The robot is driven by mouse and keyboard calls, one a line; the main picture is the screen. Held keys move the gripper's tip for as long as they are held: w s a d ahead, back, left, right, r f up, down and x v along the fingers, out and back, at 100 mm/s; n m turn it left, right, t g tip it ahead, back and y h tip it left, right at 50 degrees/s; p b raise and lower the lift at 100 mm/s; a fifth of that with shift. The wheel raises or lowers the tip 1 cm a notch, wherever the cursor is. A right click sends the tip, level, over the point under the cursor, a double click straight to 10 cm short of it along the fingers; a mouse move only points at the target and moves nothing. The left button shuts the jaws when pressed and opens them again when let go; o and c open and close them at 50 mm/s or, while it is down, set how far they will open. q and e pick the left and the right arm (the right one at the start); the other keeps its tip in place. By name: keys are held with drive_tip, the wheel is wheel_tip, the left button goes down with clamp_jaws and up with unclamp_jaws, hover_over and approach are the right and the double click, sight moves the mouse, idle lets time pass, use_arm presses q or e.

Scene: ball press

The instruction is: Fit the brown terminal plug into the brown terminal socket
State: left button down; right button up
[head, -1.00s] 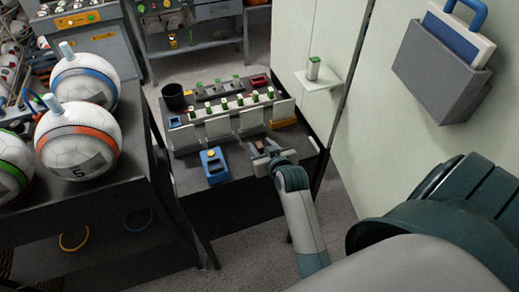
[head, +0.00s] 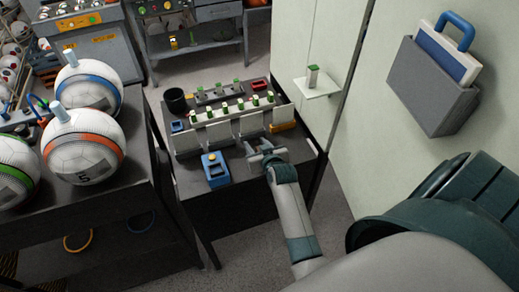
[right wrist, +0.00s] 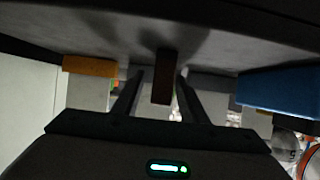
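My right gripper (head: 256,150) is low over the front right of the dark table, in front of the white-panelled rack (head: 222,128). In the right wrist view its two fingers (right wrist: 160,97) are apart, one on each side of a small brown block that looks like the brown terminal plug (right wrist: 163,75). A gap shows between the plug and each finger. The plug is at the dark table surface, which lies at the top of that view. In the head view the plug is too small and covered to make out. I cannot pick out the brown socket. My left gripper is not in view.
A blue box with a yellow button (head: 215,169) stands left of my right gripper. An orange block (head: 283,126) sits at the rack's right end; a black cup (head: 175,100) is behind left. The pale wall (head: 390,150) is to the right. The table's front is mostly clear.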

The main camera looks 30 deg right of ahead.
drive_tip(key=shift+c, duration=0.3)
clamp_jaws()
drive_tip(key=shift+r, duration=0.15)
wheel_tip(320, 180, up, 10)
drive_tip(key=b, duration=0.3)
idle(0.3)
idle(0.3)
